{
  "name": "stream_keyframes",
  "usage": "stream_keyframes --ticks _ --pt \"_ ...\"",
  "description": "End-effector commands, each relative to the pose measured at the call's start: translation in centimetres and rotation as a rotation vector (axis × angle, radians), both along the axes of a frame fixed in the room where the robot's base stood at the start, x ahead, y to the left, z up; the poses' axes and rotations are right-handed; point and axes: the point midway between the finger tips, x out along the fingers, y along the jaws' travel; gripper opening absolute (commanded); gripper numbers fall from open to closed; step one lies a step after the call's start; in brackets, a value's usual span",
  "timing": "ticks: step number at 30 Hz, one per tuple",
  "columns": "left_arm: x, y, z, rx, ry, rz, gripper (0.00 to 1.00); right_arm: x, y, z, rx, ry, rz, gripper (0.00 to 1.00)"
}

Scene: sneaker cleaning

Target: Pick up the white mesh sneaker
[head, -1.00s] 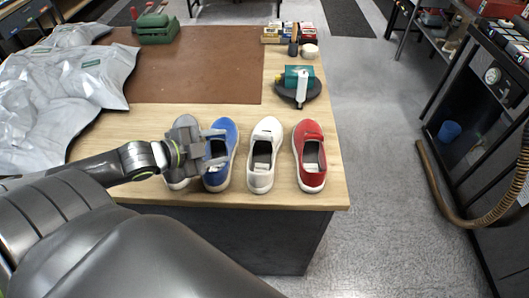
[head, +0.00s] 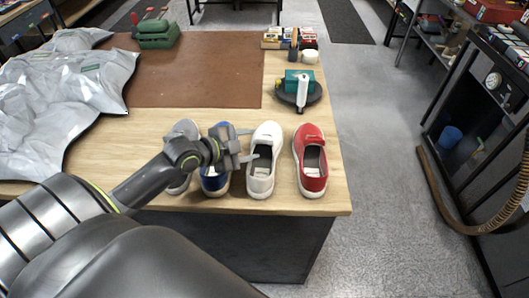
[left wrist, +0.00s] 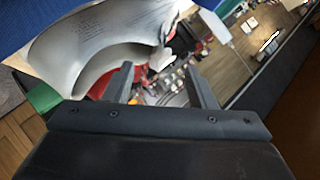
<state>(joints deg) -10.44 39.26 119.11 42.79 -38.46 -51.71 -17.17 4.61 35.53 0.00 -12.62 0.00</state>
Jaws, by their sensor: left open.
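The white sneaker (head: 262,185) stands on the wooden tabletop near its front edge, toe away from me, between the blue and red sneakers. My left gripper (head: 247,146) is open, above the blue sneaker (head: 215,184), with its fingertips at the left side of the white sneaker's opening. I cannot tell whether they touch it. In the left wrist view the two fingers (left wrist: 160,84) are apart. A pale curved surface (left wrist: 95,45) fills much of that view beyond them; I cannot tell for certain what it is. My right gripper is not in view.
A red sneaker (head: 311,180) stands close on the right, and a grey sneaker (head: 184,127) on the left is partly hidden by my arm. A brown mat (head: 200,70), a silvery bag (head: 70,90) and a dark round stand (head: 313,96) lie farther back.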

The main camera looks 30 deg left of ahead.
Motion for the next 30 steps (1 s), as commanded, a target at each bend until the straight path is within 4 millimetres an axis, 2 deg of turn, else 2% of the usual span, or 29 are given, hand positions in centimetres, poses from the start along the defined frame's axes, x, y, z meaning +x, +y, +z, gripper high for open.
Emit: stream_keyframes --ticks 4,9,19,30 --pt "1.8 -0.5 -0.3 -0.006 -0.001 0.002 0.51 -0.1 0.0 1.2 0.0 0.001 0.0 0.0" --pt "3.3 -1.0 -1.3 -0.005 0.0 0.002 0.51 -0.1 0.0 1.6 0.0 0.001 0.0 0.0" --pt "3.8 -1.1 -1.7 0.0 0.0 0.0 0.51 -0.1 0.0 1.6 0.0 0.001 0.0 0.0" --pt "3.8 -1.1 -1.7 0.0 0.0 0.0 0.04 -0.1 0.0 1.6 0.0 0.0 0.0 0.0"
